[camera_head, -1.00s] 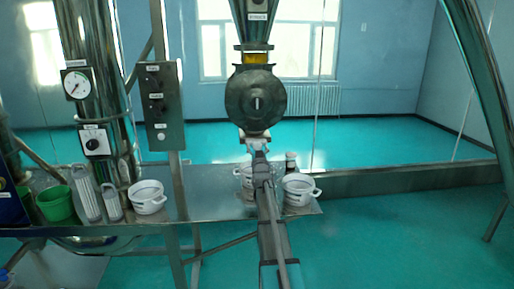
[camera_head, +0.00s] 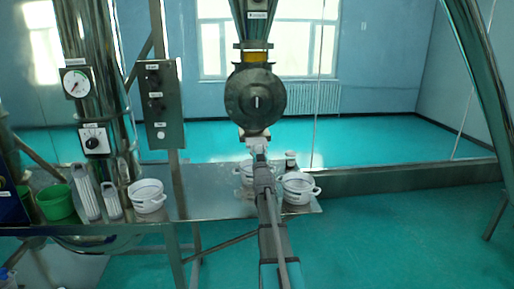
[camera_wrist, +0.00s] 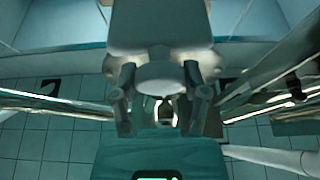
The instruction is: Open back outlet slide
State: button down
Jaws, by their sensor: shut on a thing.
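The round grey outlet housing (camera_head: 256,98) hangs below the steel cone, in the middle of the head view. Under it is a small pale piece (camera_head: 252,137), which appears to be the slide end. My gripper (camera_head: 259,152) is just below and in front of it. My gripper (camera_wrist: 160,92) is shut on this tab, one finger on each side. How far the slide stands out of the housing is hard to tell.
A control panel (camera_head: 160,105) and a steel column (camera_head: 92,60) stand on the left. The floor at right is clear.

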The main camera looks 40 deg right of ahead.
jog(key=shift+s+a, duration=0.65)
jog(key=shift+s, duration=0.3)
jog(key=shift+c, duration=0.6)
grip_release()
jog(key=shift+w+d, duration=0.1)
